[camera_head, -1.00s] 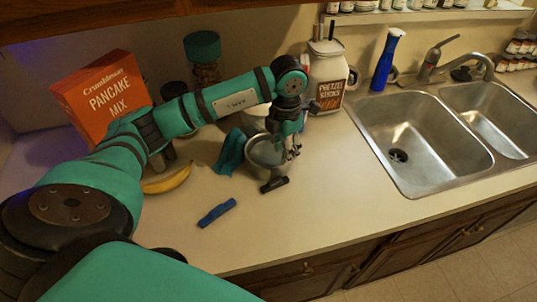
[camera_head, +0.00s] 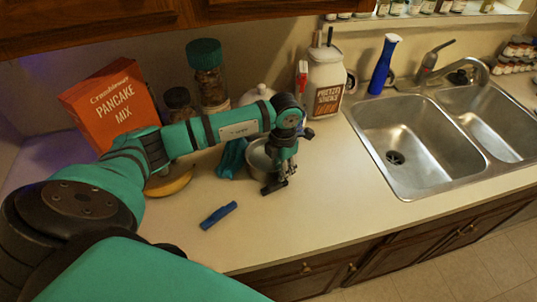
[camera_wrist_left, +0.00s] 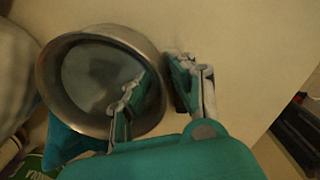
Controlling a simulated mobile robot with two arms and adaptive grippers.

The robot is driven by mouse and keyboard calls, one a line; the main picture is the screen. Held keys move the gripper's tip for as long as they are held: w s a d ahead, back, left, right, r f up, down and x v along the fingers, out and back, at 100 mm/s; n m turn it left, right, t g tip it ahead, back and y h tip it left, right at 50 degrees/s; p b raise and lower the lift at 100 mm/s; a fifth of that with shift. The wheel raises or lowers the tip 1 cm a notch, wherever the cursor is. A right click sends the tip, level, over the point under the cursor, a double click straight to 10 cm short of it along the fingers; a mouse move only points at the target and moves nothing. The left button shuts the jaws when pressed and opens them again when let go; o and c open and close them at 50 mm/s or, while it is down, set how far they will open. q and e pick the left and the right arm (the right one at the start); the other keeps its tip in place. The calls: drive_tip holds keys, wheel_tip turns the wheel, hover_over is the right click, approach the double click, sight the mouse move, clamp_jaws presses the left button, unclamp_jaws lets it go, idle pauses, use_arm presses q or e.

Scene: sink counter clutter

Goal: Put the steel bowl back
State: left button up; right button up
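The steel bowl (camera_head: 257,158) is upright on the counter in the head view, partly behind my left gripper. It shows from above in the left wrist view (camera_wrist_left: 62,88), with its inside visible. My left gripper (camera_head: 276,183) points down at the bowl's right side. In the left wrist view, the gripper (camera_wrist_left: 157,95) has its fingers apart, one over the bowl's inside and one outside the rim. I cannot tell whether either finger touches the wall. My right gripper is not in view.
A teal cloth (camera_head: 231,160) lies beside the bowl, with a white lidded pot (camera_head: 258,95) behind. A banana (camera_head: 170,181) and blue object (camera_head: 218,215) lie nearby. The front right counter is clear.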

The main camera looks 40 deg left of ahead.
use_arm(q)
drive_tip(key=shift+s+a+f, duration=0.1)
drive_tip(key=shift+f, duration=0.05)
clamp_jaws()
